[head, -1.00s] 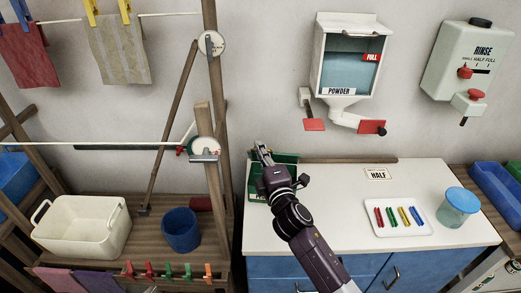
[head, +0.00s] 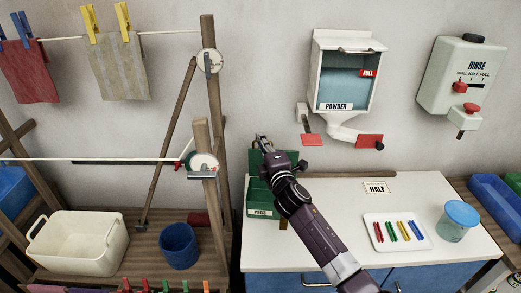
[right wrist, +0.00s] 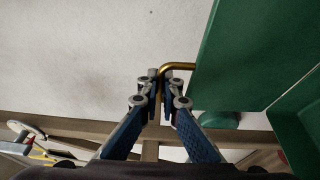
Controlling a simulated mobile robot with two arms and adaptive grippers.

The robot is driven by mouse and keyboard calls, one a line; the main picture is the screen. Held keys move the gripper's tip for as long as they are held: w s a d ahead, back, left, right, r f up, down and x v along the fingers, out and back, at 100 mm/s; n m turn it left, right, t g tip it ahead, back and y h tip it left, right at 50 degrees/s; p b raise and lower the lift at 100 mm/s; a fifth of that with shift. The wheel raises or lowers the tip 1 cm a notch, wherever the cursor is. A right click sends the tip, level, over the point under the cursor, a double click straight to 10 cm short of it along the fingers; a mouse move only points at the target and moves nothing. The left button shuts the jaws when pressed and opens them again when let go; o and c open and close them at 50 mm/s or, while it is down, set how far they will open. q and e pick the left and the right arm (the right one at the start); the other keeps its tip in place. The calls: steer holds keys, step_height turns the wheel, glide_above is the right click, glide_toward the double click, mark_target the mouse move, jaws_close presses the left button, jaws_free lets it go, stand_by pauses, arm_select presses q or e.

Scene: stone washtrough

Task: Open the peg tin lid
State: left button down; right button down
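The green peg tin (head: 256,195), with a PEGS label on its front, stands at the left end of the white worktop. Its green lid (head: 254,168) is raised steeply at the back, partly hidden by my right arm. In the right wrist view the lid (right wrist: 240,60) is a large green panel at the right, with a brass handle (right wrist: 178,66) on its edge. My right gripper (head: 262,141) is at the lid's upper edge. In the wrist view its fingers (right wrist: 160,85) are close together around the handle. The tin's inside is mostly hidden. My left gripper is out of view.
A white tray (head: 374,245) with coloured pegs, a HALF card (head: 376,188) and a blue-lidded jar (head: 452,232) are on the worktop. The powder dispenser (head: 343,75) and rinse dispenser (head: 455,80) hang above. A wooden post (head: 213,140) stands left of the tin.

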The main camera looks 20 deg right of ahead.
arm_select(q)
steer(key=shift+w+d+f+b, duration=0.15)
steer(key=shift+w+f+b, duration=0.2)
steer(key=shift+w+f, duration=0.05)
arm_select(e)
steer(key=shift+w+d, duration=0.3)
steer(key=shift+w, duration=0.35)
steer(key=shift+w+d, duration=0.25)
steer(key=shift+w, duration=0.4)
steer(key=c, duration=2.4)
jaws_free()
steer(key=shift+f, duration=0.1)
steer(key=s, duration=1.2)
steer(key=shift+f, duration=0.15)
steer(key=shift+s+f, duration=0.1)
